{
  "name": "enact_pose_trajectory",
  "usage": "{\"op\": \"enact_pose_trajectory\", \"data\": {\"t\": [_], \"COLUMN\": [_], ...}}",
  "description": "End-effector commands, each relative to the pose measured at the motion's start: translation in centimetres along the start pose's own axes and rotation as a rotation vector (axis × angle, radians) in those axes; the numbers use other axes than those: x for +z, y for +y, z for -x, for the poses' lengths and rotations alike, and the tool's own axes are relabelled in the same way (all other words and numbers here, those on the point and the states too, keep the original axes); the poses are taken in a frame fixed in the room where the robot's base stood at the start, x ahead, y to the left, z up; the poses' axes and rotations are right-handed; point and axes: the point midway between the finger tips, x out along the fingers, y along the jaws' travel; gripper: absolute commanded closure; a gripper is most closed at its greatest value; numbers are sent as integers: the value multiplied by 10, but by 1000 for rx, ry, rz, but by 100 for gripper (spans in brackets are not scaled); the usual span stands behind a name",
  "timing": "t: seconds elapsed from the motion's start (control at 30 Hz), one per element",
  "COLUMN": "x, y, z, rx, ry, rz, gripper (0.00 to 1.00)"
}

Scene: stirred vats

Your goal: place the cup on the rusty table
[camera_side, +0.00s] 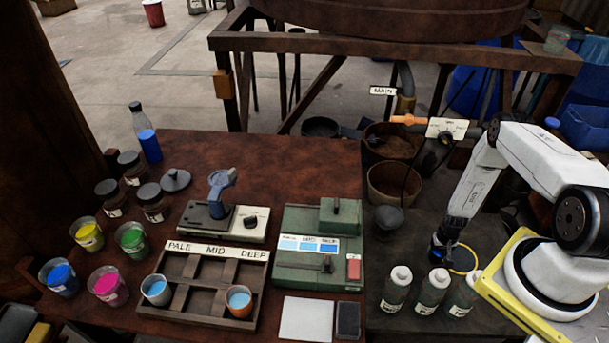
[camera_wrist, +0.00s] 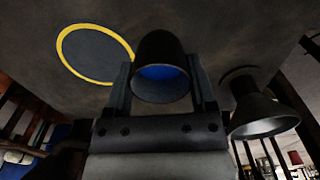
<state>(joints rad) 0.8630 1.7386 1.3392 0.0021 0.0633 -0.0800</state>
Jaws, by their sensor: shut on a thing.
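My gripper (camera_side: 440,252) is low over the dark grey bench at the right, beside a yellow ring marking. In the wrist view, my gripper (camera_wrist: 160,88) is shut on a dark cup (camera_wrist: 160,50) with blue inside, one finger on each side. In the side view the cup is hard to tell from the fingers, and I cannot tell whether it touches the bench. The rusty table (camera_side: 320,165) is the reddish-brown top to the left of my gripper. Two small cups with blue liquid, one grey (camera_side: 156,291) and one orange (camera_side: 238,303), sit in its PALE MID DEEP rack.
The yellow ring (camera_side: 463,259) lies on the grey bench (camera_side: 425,320). Several capped bottles (camera_side: 432,291) stand in front of my gripper. A dark funnel-shaped thing (camera_side: 388,219) stands between it and the rusty table. A green device (camera_side: 318,262) is on the table; its back right is bare.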

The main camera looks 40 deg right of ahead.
Motion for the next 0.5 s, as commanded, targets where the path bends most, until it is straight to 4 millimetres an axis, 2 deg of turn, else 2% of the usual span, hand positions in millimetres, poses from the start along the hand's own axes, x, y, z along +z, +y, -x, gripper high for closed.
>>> {"op": "enact_pose_trajectory", "data": {"t": [0.2, 0.5], "x": [0, 0], "y": [0, 0], "z": [-15, -18], "rx": [0, 0], "ry": [-1, 0], "rz": [0, 0], "gripper": [88, 88]}}
